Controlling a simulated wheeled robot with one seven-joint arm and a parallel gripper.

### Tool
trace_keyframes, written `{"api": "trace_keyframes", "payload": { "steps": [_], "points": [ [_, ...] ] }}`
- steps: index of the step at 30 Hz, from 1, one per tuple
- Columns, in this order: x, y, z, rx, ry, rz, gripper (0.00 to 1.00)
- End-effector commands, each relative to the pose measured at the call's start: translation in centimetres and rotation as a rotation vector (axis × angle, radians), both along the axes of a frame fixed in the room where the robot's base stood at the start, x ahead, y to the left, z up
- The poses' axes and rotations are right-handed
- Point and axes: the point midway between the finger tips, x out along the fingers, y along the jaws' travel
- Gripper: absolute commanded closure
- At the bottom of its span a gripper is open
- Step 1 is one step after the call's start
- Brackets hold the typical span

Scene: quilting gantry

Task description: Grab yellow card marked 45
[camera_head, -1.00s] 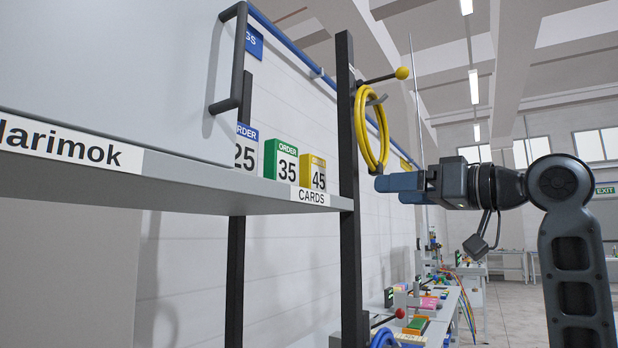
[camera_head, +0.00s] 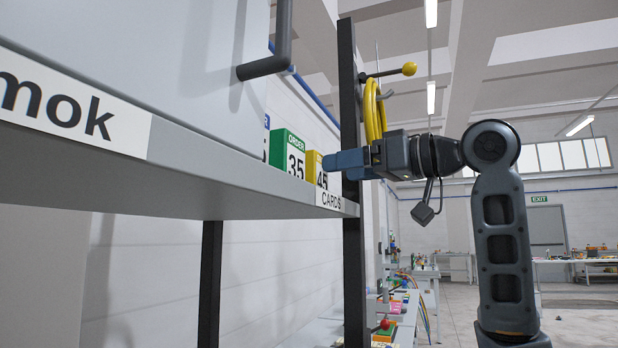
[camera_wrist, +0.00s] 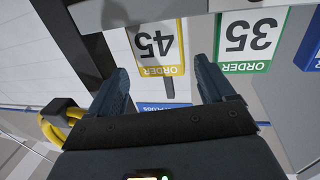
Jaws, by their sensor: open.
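The yellow card marked 45 (camera_head: 317,169) stands at the right end of the shelf, partly hidden by my gripper in the head view. In the wrist view the yellow card (camera_wrist: 157,46) appears upside down, ahead of the fingers and roughly between their lines. My gripper (camera_head: 338,163) is open, with its blue fingers at the shelf's right end, close to the card. In the wrist view the open gripper (camera_wrist: 160,76) has nothing held between its fingers.
The green card marked 35 (camera_head: 291,157) stands just left of the yellow one. The shelf (camera_head: 240,183) has a front lip and a CARDS label (camera_head: 332,201). A dark upright post (camera_head: 349,110) and yellow hose loop (camera_head: 372,112) are close to my gripper. A grey cabinet (camera_head: 170,60) sits left.

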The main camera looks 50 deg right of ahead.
Motion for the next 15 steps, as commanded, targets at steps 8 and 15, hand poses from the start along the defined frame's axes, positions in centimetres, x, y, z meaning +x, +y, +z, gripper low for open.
{"api": "trace_keyframes", "payload": {
  "steps": [8, 15],
  "points": [
    [3.4, 0.4, 0.2, 0.003, 0.002, 0.002, 0.18],
    [5.8, 0.8, -0.1, 0.000, 0.001, 0.002, 0.18]
  ]
}}
